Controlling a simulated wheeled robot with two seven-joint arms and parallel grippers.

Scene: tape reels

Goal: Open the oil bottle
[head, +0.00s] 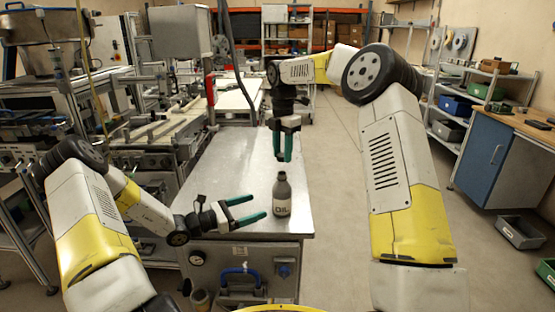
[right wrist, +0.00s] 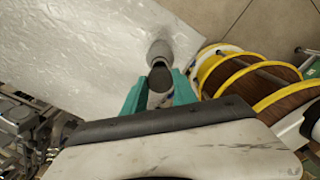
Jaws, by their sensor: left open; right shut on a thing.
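The grey oil bottle (head: 282,196) with its OIL label stands upright near the front right of the metal table. In the right wrist view the bottle (right wrist: 159,50) shows just beyond my fingertips. My right gripper (head: 284,160) points down above the bottle, with a small gap to the bottle's top.
The metal table (head: 230,165) is otherwise bare behind and left of the bottle. A blue handle (head: 240,272) is on the table's front. A blue cabinet (head: 482,160) and shelves with bins stand at the right. Machinery fills the left.

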